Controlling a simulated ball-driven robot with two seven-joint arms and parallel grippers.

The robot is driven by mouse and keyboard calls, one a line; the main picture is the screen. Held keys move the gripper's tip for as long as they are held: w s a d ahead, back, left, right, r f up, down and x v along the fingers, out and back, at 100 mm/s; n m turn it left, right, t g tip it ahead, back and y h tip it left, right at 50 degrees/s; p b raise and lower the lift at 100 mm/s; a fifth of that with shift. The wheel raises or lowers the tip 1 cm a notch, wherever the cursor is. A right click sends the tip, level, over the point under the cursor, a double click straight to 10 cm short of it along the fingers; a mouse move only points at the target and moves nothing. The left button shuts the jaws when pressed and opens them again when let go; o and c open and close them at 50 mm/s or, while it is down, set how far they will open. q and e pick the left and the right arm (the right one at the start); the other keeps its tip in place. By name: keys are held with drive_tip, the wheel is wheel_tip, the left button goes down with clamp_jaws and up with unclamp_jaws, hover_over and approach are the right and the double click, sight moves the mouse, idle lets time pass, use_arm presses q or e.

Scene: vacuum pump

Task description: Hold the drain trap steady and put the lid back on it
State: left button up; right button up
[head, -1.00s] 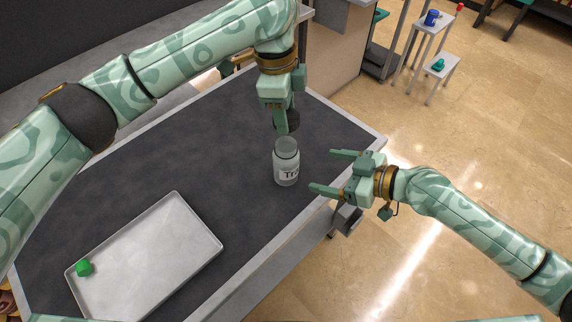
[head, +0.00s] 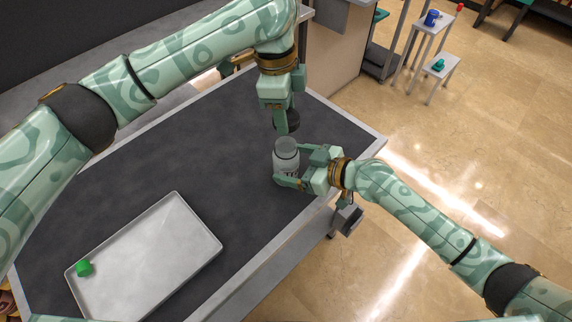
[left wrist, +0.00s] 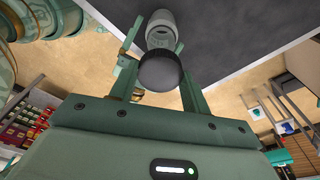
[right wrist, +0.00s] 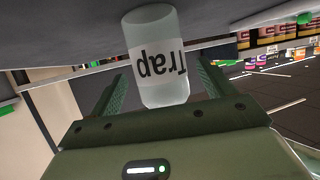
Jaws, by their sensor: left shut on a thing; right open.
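The drain trap (head: 286,150) is a clear jar with a "Trap" label, standing upright near the table's front right edge. Its top is uncovered. My right gripper (head: 292,165) is open, with one finger on each side of the jar; in the right wrist view the jar (right wrist: 157,85) stands between the fingers with gaps visible. My left gripper (head: 283,126) points down and is shut on the dark round lid (head: 293,121), held behind the jar in the head view. In the left wrist view the lid (left wrist: 162,76) sits between the fingertips, apart from the jar (left wrist: 160,28).
A grey tray (head: 150,262) with a small green object (head: 84,268) lies at the left front of the dark tabletop (head: 150,170). The table between tray and jar is clear. A small white stand (head: 432,22) with a blue object is far off on the floor.

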drive_tip(key=shift+x, duration=1.15)
drive_tip(key=c, duration=1.5)
use_arm(q)
drive_tip(key=shift+f, duration=2.45)
drive_tip(key=shift+f, duration=0.1)
drive_tip(key=shift+f, duration=0.8)
drive_tip(key=shift+f, duration=0.55)
